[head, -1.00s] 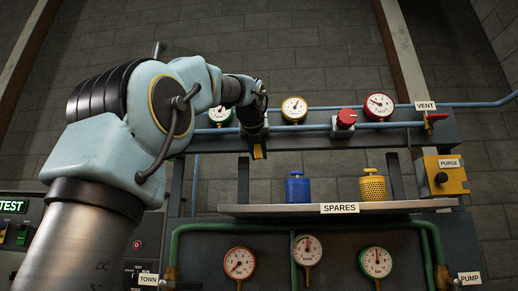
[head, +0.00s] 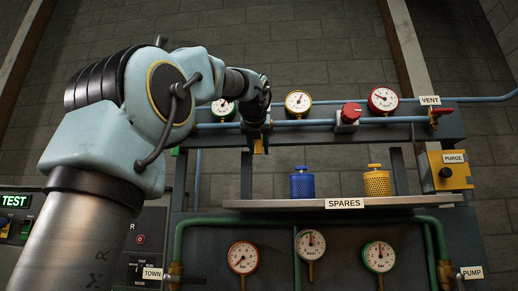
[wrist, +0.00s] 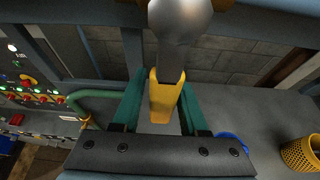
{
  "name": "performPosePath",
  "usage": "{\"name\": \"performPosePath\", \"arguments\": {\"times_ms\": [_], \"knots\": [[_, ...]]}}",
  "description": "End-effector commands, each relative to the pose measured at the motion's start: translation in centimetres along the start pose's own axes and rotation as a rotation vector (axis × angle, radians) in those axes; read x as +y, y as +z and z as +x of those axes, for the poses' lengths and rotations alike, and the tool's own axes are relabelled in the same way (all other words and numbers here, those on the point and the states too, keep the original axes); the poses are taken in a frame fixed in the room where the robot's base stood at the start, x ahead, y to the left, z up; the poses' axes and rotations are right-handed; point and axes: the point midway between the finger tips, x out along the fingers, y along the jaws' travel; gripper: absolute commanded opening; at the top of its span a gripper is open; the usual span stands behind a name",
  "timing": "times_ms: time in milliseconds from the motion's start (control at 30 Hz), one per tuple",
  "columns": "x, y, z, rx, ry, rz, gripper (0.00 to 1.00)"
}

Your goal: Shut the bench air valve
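A yellow lever handle (wrist: 163,103) hangs down from a grey metal stem (wrist: 178,20) in the wrist view. No name tag for this lever can be read in these views. In the head view, the yellow lever (head: 259,147) shows just below my gripper (head: 256,122) at the blue pipe. My gripper, with its two green fingers (wrist: 161,100), is astride the lever, one finger on each side. Narrow gaps seem to show beside the lever, so the fingers look open. The lever's joint with the pipe is hidden behind my gripper in the head view.
The SPARES shelf (head: 410,202) below holds a blue canister (head: 303,186) and a yellow canister (head: 376,185). A red knob (head: 351,111) and a red VENT handle (head: 441,111) are farther right. A PURGE box (head: 448,172) is at the right edge of the rack.

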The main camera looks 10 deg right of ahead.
Motion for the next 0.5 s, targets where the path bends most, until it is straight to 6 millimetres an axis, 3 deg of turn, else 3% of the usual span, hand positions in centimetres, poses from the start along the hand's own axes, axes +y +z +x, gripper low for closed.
{"name": "performPosePath", "arguments": {"times_ms": [267, 500], "knots": [[-0.1, -0.1, -0.7, -0.001, -0.002, -0.001, 0.42], [-0.1, -0.1, -4.9, -0.004, -0.003, -0.001, 0.42]]}}
